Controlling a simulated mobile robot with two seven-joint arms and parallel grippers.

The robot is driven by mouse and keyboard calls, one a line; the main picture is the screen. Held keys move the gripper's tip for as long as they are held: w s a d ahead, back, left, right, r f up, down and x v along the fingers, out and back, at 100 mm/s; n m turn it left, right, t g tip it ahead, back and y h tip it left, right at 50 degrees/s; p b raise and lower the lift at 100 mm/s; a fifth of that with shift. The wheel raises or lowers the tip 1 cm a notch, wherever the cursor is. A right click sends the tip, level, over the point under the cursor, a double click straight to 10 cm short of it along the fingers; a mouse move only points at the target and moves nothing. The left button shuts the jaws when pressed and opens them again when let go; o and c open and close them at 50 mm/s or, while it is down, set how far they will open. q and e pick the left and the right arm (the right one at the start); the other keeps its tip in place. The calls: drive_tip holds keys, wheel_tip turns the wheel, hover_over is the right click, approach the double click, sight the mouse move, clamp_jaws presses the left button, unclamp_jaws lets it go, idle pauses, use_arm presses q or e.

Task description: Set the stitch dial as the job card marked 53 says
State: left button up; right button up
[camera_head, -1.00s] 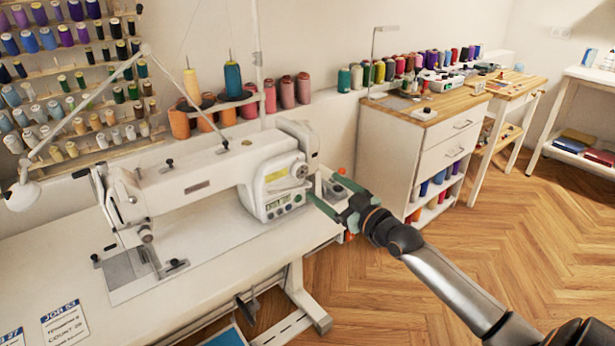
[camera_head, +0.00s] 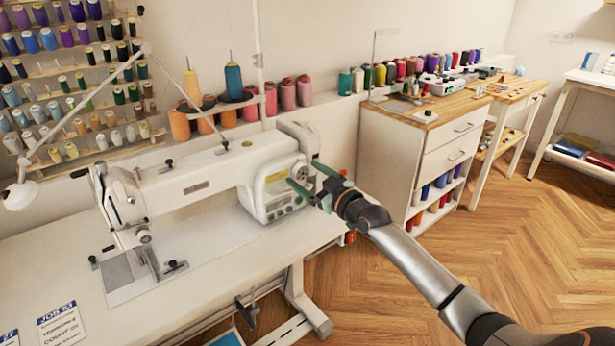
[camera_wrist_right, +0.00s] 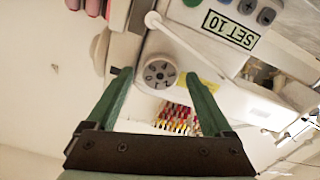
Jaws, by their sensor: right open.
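The stitch dial (camera_wrist_right: 158,74) is a pale round knob with numbers on the sewing machine's (camera_head: 215,180) end face. My right gripper (camera_head: 303,174) is open in front of it. In the right wrist view the two green fingertips stand on either side of the dial's lower part, with no clear contact. My left gripper is out of view.
Another card (camera_head: 9,337) lies cut off at the left edge. The white sewing table (camera_head: 200,270) is mostly bare in front of the machine. Thread spools stand behind it.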

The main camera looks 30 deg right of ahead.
clamp_jaws()
idle(0.5)
drive_tip(key=shift+m, duration=0.3)
drive_tip(key=m+p, duration=0.1)
drive_tip(key=m, duration=0.6)
drive_tip(key=shift+d+m+p, duration=0.1)
drive_tip(key=shift+m+p, duration=0.2)
drive_tip(key=m, duration=0.4)
drive_tip(key=shift+m, duration=0.3)
drive_tip(key=m, duration=0.4)
drive_tip(key=shift+f+p, duration=0.1)
drive_tip(key=shift+p, duration=0.3)
drive_tip(key=shift+m, duration=0.4)
